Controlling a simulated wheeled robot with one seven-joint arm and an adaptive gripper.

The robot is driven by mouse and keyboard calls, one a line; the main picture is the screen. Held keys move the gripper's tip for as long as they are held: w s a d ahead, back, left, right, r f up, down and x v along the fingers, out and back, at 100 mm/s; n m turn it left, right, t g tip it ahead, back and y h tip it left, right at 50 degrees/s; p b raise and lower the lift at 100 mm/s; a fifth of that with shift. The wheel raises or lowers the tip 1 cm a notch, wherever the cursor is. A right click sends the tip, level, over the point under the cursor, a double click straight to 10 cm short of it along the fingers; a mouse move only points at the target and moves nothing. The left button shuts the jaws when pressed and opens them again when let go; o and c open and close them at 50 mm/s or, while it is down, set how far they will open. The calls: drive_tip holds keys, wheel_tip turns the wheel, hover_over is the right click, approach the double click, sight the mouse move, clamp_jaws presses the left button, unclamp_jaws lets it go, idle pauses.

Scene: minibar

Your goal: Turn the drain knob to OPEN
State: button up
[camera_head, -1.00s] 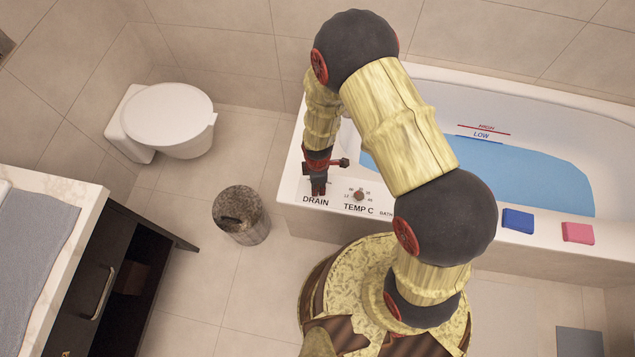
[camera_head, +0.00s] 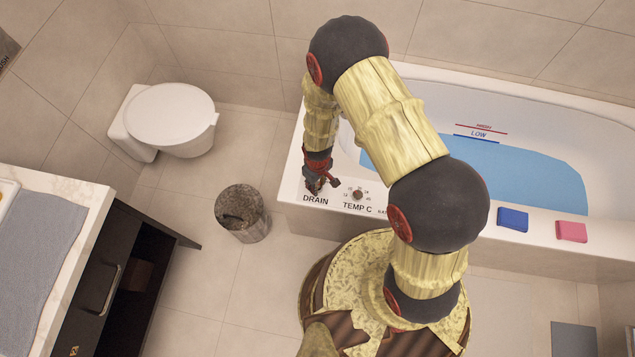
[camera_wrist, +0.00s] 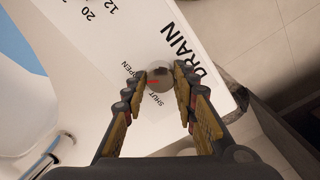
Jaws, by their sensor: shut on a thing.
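The drain knob (camera_wrist: 159,80) is a round, greyish knob with a red mark on the white tub ledge (camera_wrist: 100,105). My gripper (camera_wrist: 161,77) is shut on it, one finger on each side. The red mark points left in the wrist view, between the printed OPEN (camera_wrist: 125,71) and SHUT (camera_wrist: 157,99) labels. In the head view my gripper (camera_head: 316,187) reaches down at the tub's left corner above the DRAIN label (camera_head: 315,200), and hides the knob there.
The TEMP C dial (camera_head: 357,194) sits just right of my gripper. The bathtub holds blue water (camera_head: 490,170). A blue block (camera_head: 512,219) and a pink block (camera_head: 571,231) lie on the ledge further right. A bin (camera_head: 242,213) stands on the floor to the left.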

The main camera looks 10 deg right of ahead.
sight(318, 186)
drive_tip(key=shift+m, duration=1)
drive_tip(key=o, duration=1.2)
drive_tip(key=shift+c, duration=0.2)
wheel_tip(318, 186, up, 12)
drive_tip(key=shift+s, duration=0.1)
